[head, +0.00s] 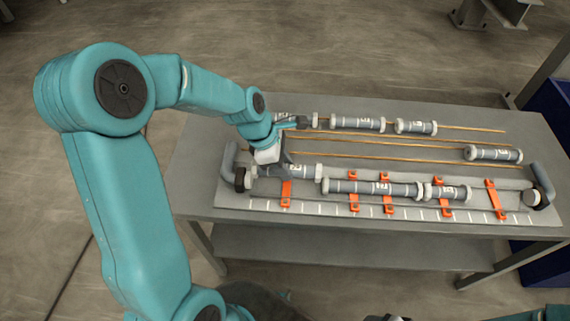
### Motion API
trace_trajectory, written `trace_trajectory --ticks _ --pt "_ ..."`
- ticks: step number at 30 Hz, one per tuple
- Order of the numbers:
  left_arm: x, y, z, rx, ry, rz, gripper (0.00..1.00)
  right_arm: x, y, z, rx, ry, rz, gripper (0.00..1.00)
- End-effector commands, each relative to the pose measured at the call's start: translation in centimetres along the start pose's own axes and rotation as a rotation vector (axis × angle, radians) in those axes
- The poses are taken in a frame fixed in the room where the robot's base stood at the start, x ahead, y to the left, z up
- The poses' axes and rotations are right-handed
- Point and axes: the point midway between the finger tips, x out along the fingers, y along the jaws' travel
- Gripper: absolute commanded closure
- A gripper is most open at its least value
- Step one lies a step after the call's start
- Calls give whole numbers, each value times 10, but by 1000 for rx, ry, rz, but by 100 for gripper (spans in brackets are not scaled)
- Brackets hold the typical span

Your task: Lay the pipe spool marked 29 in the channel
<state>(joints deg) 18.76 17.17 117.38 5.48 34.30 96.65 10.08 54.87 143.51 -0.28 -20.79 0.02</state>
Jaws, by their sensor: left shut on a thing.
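My left gripper (271,168) comes down at the left end of the table and is shut on a grey pipe spool with white end flanges (301,171). The gripper covers the spool's left part. The held spool is level, at the back left of the channel (405,207); I cannot tell whether it touches down. Two more spools, a long one (375,188) and a short one (450,192), lie end to end in the channel to its right. The spools' marks are too small to read. Only a sliver, perhaps my right gripper, shows at the bottom edge.
Spools (357,123) (415,127) lie along the back rail, another partly behind my left gripper. One more (493,153) lies at the right on the middle rods. Orange clamps (355,201) stand along the channel. Grey curved handles (541,176) flank it. The middle rods are mostly bare.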

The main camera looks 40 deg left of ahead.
Motion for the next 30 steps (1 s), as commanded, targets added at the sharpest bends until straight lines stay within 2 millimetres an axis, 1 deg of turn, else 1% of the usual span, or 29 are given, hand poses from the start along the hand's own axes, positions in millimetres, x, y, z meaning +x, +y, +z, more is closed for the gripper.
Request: trace_trajectory --ticks 1,6,15,26,27,29,30 --pt "9 0 -3 0 0 0 100 8 3 0 0 0 0 39" --pt "23 -2 -8 0 0 -1 100 22 8 0 0 0 0 39" --pt "43 -3 -15 0 0 -2 100 35 13 -1 0 0 0 39" --pt "46 -3 -16 0 0 -1 100 36 13 -1 0 0 0 39" --pt "46 -3 -16 0 0 -1 62 36 13 -1 0 0 0 39" --pt "46 -3 -16 0 0 -1 42 36 13 -1 0 0 0 39" --pt "46 -3 -16 0 0 -1 39 36 13 -1 0 0 0 39"
